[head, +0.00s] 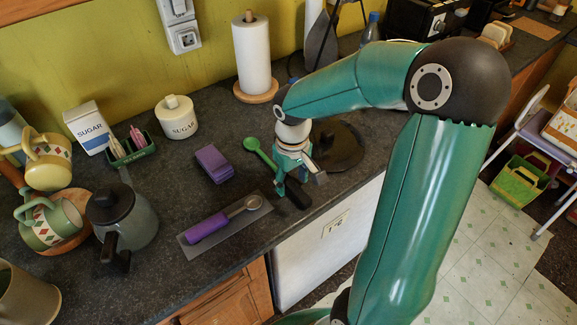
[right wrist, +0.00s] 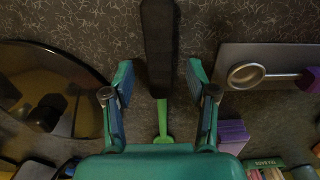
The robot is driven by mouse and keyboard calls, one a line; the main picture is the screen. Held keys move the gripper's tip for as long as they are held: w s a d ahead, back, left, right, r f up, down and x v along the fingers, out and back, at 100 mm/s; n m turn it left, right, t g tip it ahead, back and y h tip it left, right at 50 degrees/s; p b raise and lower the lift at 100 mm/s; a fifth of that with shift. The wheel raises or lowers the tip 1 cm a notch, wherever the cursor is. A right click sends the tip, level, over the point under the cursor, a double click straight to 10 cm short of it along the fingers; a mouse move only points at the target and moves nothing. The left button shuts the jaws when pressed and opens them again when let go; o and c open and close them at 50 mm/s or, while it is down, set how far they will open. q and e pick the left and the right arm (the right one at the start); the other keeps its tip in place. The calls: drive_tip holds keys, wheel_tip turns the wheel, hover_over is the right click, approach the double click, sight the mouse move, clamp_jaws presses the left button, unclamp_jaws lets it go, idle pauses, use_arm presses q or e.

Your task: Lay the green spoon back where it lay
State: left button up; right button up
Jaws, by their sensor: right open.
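The green spoon (head: 252,145) has a green bowl and shaft and a black handle. It appears to lie on the dark counter, bowl toward the wall and handle toward the front edge. My right gripper (head: 300,184) is over it and hides its middle part in the head view. In the right wrist view the spoon (right wrist: 158,45) runs between the two fingers of my open right gripper (right wrist: 160,76), with a gap on each side. My left gripper is not in view.
A grey mat (head: 252,215) bearing a purple-handled spoon (head: 207,228) lies left of the gripper. Purple blocks (head: 213,163) are behind it. A dark round dish (head: 340,148) stands close on the right. A paper towel roll (head: 252,55) stands at the back.

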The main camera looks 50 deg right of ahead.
wheel_tip(320, 180, up, 11)
drive_tip(key=shift+r, duration=0.2)
idle(0.6)
